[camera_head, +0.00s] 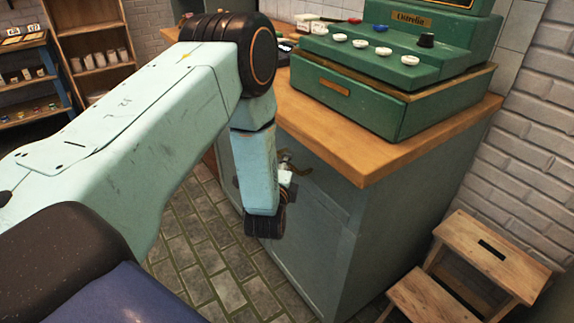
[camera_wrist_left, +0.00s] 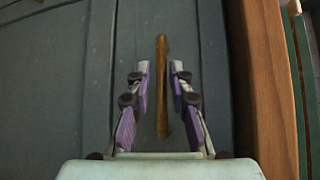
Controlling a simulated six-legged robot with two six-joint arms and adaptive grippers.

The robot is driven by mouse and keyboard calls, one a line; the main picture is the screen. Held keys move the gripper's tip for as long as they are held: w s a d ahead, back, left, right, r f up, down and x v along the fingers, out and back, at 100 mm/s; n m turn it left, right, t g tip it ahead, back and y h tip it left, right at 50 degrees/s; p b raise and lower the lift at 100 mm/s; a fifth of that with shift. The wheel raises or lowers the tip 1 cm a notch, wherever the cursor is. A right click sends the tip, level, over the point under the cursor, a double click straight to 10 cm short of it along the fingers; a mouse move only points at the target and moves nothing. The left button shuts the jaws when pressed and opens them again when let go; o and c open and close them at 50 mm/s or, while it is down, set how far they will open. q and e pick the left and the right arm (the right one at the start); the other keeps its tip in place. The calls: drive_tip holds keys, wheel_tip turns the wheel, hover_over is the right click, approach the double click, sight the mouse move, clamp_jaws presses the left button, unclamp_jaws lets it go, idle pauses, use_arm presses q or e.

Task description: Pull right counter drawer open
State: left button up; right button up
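The right counter drawer (camera_wrist_left: 135,30) is a grey-blue panel in the left wrist view. It looks shut, with a thin seam along its left side. Its long brass handle (camera_wrist_left: 163,55) runs up the middle of that view. My left gripper (camera_wrist_left: 160,70) is open, with one purple-padded finger on each side of the handle. I see gaps between both fingers and the handle; how deep the fingers reach is unclear. In the head view my left arm hides most of the gripper (camera_head: 286,163) and the drawer front; the handle (camera_head: 300,173) shows only in part. My right gripper is out of view.
The wooden countertop (camera_head: 390,155) overhangs the grey-blue counter (camera_head: 355,225) and carries a green cash register (camera_head: 385,65). A wooden step stool (camera_head: 490,255) stands at the right by the brick wall. Shelves (camera_head: 90,45) stand at the back left. The tiled floor (camera_head: 215,260) before the counter is clear.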

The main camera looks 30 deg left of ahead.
use_arm(q)
drive_tip(key=shift+w+a+f, duration=0.15)
drive_tip(key=shift+w, duration=0.55)
drive_tip(key=shift+c, duration=1.1)
clamp_jaws()
